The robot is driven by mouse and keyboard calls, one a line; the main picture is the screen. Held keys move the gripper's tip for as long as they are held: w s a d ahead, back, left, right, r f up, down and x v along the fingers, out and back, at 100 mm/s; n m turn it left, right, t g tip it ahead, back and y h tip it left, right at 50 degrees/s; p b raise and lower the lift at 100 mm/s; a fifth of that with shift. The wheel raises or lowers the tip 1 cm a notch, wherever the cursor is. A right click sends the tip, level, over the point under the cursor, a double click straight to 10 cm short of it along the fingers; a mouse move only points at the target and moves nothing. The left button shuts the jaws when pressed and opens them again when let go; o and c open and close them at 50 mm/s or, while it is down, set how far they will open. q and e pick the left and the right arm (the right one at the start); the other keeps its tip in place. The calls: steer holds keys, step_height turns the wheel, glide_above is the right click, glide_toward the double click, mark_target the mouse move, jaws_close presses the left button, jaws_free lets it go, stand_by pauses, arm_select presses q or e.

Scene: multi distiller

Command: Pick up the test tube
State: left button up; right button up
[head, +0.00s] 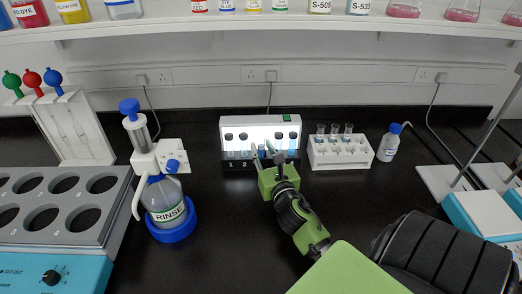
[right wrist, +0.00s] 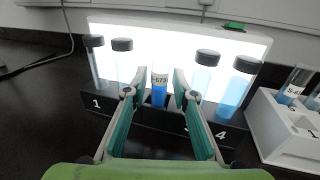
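A test tube (right wrist: 159,88) with blue liquid and a white label ending in "-673" stands at the middle of the black numbered rack (right wrist: 97,104), in front of a lit white panel. My right gripper (right wrist: 159,85) is open, with one finger on each side of this tube and small gaps visible. In the head view my right gripper (head: 267,155) is at the front of the rack and hides part of it. Several black-capped tubes (right wrist: 203,75) stand on both sides. My left gripper is not in view.
A white rack (head: 340,152) with several tubes stands just right, beside a small bottle (head: 388,146). A blue-topped rinse bottle (head: 166,205) and a grey block with round wells (head: 60,205) are on the left. The black bench between is clear.

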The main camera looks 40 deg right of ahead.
steer(key=shift+r, duration=0.1)
jaws_close()
steer(key=shift+r, duration=0.1)
